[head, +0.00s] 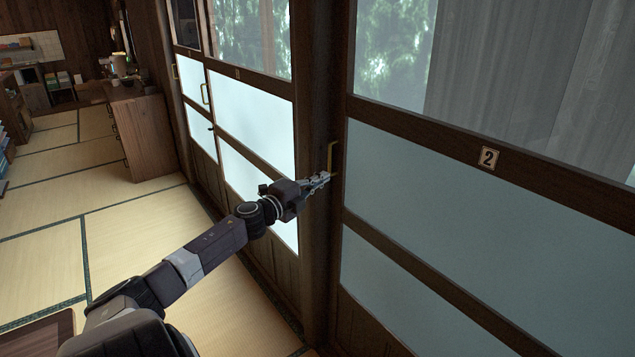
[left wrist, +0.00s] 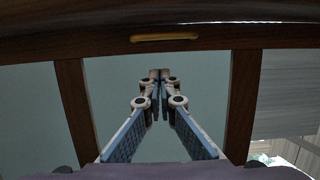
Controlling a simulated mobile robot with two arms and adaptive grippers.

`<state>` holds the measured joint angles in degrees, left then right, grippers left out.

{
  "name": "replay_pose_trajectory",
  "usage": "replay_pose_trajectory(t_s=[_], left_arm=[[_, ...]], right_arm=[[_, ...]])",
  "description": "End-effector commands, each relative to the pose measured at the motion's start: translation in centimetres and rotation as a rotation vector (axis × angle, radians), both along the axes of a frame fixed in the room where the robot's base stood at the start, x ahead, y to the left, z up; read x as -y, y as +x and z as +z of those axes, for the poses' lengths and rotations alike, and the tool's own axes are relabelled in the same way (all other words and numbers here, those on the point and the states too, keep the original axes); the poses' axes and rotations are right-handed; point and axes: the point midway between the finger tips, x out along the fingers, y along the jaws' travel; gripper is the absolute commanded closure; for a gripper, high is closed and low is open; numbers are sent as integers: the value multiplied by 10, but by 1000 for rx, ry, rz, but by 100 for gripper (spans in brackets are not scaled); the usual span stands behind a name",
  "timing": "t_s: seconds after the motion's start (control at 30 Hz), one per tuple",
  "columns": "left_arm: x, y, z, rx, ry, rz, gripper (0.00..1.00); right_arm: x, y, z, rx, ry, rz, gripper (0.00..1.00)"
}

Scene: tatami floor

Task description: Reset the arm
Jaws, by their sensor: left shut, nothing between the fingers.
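My left arm reaches in from the lower left of the head view. Its left gripper (head: 322,179) is at the door edge, overlapping the lower end of a brass door handle (head: 333,155) in the picture. The left wrist view shows the two fingers (left wrist: 161,76) together, with nothing between them. There the handle (left wrist: 164,37) lies beyond the fingertips, apart from them in the picture. I cannot tell whether any part of the gripper touches the handle or frame. The right gripper is not in view.
A sliding door (head: 470,200) with frosted panes and a "2" plate (head: 488,158) fills the right side. Another door (head: 252,115) stands left of the dark post (head: 318,85). A wooden cabinet (head: 145,135) stands farther back. The tatami floor (head: 120,220) is open at left.

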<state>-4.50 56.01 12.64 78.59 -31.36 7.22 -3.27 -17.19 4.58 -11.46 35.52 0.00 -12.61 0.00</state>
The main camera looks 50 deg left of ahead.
Motion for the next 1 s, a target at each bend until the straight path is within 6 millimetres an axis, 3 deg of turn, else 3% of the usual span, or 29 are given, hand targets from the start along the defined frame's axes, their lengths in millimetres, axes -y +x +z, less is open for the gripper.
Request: replay_pose_trajectory(t_s=[0.2,0.53,0.63,0.77,1.0], left_arm=[[3,-13,-1,-1,0,-1,100],[4,-17,-1,-1,0,-1,100],[1,-19,-13,-13,-21,10,100],[-7,-31,-69,-64,-115,62,100],[-4,-88,-240,-231,-386,225,100]], right_arm=[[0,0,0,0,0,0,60],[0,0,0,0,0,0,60],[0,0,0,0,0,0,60],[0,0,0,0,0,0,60],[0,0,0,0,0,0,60]])
